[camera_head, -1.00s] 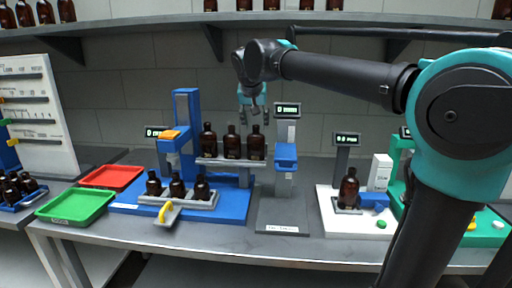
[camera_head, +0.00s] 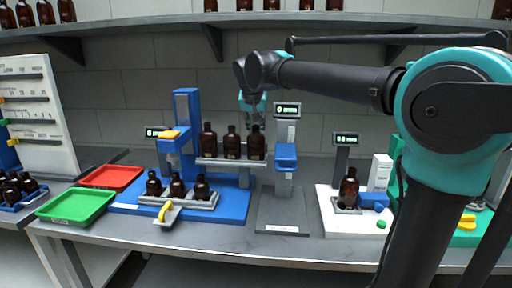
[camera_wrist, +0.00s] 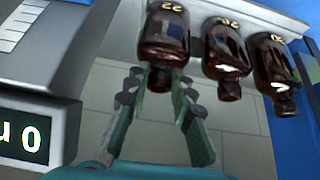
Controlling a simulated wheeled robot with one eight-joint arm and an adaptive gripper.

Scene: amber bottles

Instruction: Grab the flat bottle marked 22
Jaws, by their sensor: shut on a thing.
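The flat brown bottle marked 22 (camera_wrist: 165,38) shows upside down in the wrist view, its number on its base end. In the head view it is the rightmost bottle (camera_head: 256,147) of three on a raised grey rack (camera_head: 228,162). My gripper (camera_head: 254,121) comes down over its top from above. In the wrist view the fingers of my gripper (camera_wrist: 162,86) are on both sides of its neck, shut on it. The bottle appears upright and still at the rack.
Two similar bottles (camera_wrist: 226,45) (camera_wrist: 275,62) stand close beside it. A grey device with a display (camera_head: 287,110) stands just to its right. A lower rack of bottles (camera_head: 177,189) is in front. Green (camera_head: 75,206) and red (camera_head: 111,178) trays lie left.

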